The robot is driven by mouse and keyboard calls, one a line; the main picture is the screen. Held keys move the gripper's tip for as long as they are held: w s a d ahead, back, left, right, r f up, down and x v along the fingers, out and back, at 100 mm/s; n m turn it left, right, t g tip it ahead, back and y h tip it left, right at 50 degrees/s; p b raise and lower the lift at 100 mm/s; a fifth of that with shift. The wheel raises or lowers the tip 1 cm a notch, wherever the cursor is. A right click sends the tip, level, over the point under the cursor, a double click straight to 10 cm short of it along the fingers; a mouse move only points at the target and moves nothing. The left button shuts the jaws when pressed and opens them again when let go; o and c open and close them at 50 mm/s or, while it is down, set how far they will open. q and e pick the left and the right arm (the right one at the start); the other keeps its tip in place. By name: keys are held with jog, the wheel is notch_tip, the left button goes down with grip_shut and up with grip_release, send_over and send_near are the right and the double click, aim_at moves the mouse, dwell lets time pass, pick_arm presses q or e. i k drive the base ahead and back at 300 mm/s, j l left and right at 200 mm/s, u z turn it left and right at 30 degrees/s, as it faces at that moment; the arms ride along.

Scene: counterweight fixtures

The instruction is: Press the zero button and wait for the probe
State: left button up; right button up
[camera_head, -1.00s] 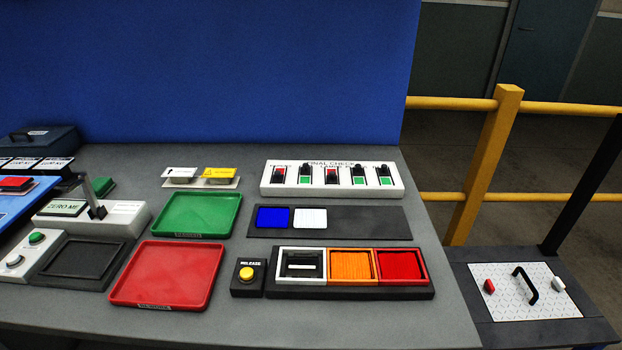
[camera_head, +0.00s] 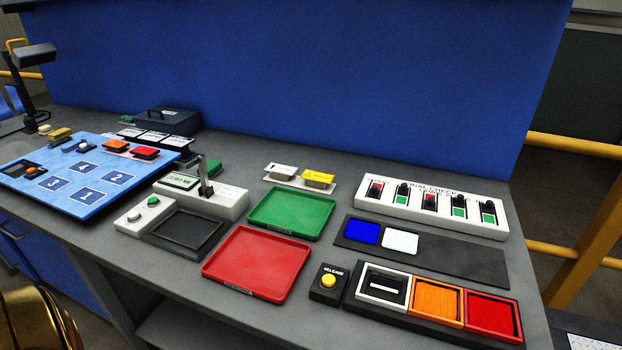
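A light grey tester (camera_head: 228,202) stands on the bench left of centre, with a small green screen (camera_head: 179,181) that seems to begin with "ZERO ME". A dark upright arm (camera_head: 204,178), perhaps the probe, rises from the tester's top. In front of it is a black recessed pad (camera_head: 184,232), with nothing seen on it. A white button box (camera_head: 142,215) beside the pad carries a green button (camera_head: 153,201) and a grey round button (camera_head: 133,214). I cannot read which is the zero button. Neither gripper shows, and nothing touches the buttons.
A green tray (camera_head: 291,212) and a red tray (camera_head: 259,263) lie right of the tester. A blue numbered board (camera_head: 88,177) lies to its left. A yellow release button (camera_head: 328,281), orange and red bins, and a switch panel (camera_head: 432,209) stand further right.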

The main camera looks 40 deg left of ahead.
aim_at(133, 215)
jog(key=u, duration=1.95)
